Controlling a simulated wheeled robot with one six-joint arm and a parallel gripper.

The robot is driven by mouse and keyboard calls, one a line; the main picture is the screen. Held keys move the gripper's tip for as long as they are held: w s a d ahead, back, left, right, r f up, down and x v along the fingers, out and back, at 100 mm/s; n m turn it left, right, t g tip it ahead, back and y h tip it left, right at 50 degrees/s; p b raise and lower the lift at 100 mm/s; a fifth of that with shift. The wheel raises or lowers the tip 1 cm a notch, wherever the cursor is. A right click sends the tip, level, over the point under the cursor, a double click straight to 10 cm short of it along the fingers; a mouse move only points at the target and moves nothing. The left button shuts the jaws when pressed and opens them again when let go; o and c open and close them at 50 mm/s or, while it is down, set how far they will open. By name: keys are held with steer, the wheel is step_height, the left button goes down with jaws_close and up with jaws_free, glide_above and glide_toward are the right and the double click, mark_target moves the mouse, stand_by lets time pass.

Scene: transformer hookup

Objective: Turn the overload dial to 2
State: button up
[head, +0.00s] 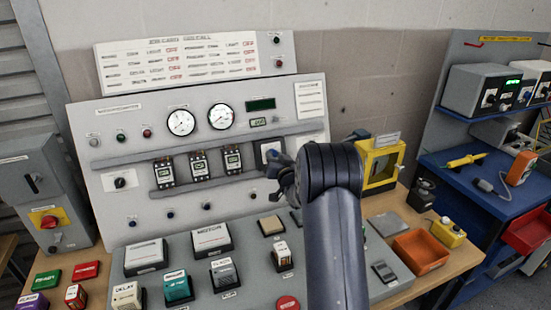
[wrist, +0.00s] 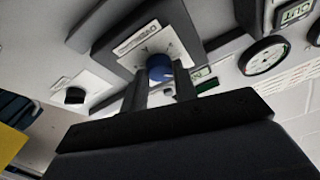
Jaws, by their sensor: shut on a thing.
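The overload dial is a blue round knob (wrist: 159,66) on a white square plate, which also shows on the upright panel in the head view (head: 267,150). Small marks and a label surround the knob, too small and tilted to read surely. My gripper (wrist: 161,82) is shut on the knob, one finger on each side. In the head view my gripper (head: 284,172) reaches the panel just below the plate, and my arm hides part of this area. Which mark the dial points at cannot be told.
Two round gauges (head: 181,122) and a row of relay units (head: 198,166) sit left of the dial. A yellow-framed box (head: 380,163) stands to the right. Blocks lie on the sloped desk below, and an orange tray (head: 420,251) is at the right.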

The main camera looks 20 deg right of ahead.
steer(key=shift+f+n+b, duration=0.1)
steer(key=shift+n+b, duration=0.2)
steer(key=shift+d+f+n+y+b, duration=0.1)
steer(key=shift+n+y+b, duration=0.4)
steer(key=shift+n+b, duration=0.55)
steer(key=n, duration=0.2)
steer(key=n+y, duration=0.1)
steer(key=n+y+b, duration=0.1)
steer(key=n, duration=0.1)
steer(key=shift+d+r+n+g, duration=0.15)
steer(key=shift+r+n+g, duration=0.1)
steer(key=shift+n+g, duration=0.1)
steer(key=n, duration=0.2)
steer(key=n+g+y+p, duration=0.1)
steer(key=n, duration=0.1)
steer(key=n+y+p, duration=0.1)
steer(key=n, duration=0.1)
steer(key=shift+d+r, duration=0.15)
steer(key=shift+r, duration=0.15)
steer(key=shift+w+n+g+y+p, duration=0.15)
steer(key=shift+n+g+p, duration=0.4)
steer(key=shift+n, duration=0.6)
steer(key=shift+s+n+g+y+p, duration=0.1)
steer(key=shift+n+g+y+p, duration=0.25)
steer(key=shift+n, duration=0.8)
steer(key=o, duration=1)
steer(key=shift+c, duration=0.2)
